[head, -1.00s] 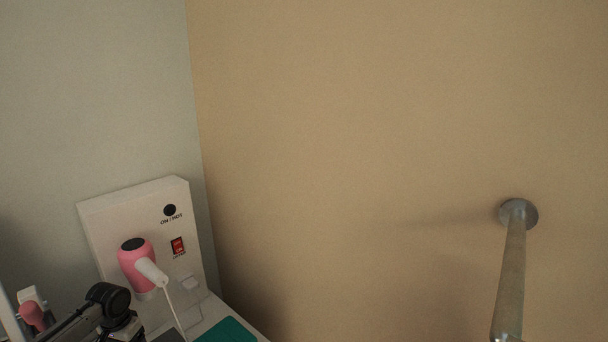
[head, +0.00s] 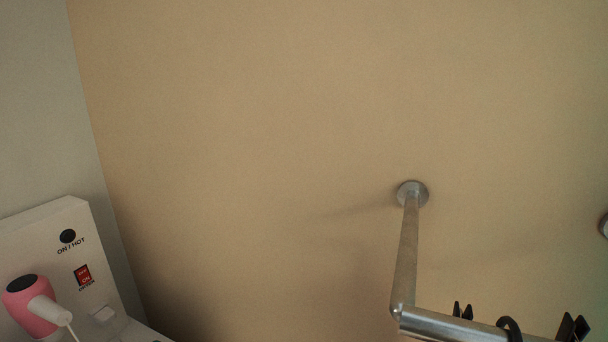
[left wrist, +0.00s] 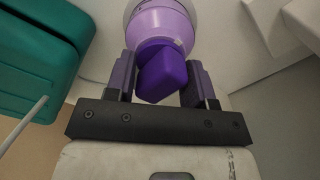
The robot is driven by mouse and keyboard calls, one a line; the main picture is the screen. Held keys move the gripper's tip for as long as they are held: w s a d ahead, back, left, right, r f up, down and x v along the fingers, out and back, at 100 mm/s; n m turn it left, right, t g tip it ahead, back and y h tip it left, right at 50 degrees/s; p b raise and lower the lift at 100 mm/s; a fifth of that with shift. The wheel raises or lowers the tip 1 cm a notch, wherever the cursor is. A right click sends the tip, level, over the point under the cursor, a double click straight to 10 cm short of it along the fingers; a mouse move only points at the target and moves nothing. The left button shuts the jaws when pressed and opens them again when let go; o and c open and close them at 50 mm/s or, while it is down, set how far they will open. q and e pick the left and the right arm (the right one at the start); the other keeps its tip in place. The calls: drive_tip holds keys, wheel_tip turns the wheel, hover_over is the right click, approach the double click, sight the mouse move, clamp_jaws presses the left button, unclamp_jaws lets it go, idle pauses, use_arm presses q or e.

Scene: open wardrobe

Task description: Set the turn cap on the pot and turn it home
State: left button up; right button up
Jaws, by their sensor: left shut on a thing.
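In the left wrist view my left gripper (left wrist: 160,80) is shut on a dark purple, angular knob (left wrist: 162,76), which I take to be the turn cap. A rounded lavender body (left wrist: 160,30) with a pale rim lies directly beyond the knob. I cannot tell whether this body is part of the cap or the pot, or whether cap and pot touch. The head view shows neither gripper, nor the pot or cap.
In the head view a pink hair dryer (head: 30,304) stands by a white switch panel (head: 40,240) at lower left. A metal rail (head: 406,250) with black clips (head: 462,310) is at lower right. A teal object (left wrist: 40,50) is left in the wrist view.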

use_arm(q)
drive_tip(key=c, duration=0.4)
drive_tip(key=shift+o, duration=0.2)
drive_tip(key=m+p, duration=0.1)
drive_tip(key=m, duration=0.2)
drive_tip(key=shift+r, duration=0.1)
drive_tip(key=m, duration=0.4)
drive_tip(key=shift+p, duration=0.4)
drive_tip(key=m, duration=1)
drive_tip(key=o, duration=1)
drive_tip(key=shift+c, duration=0.2)
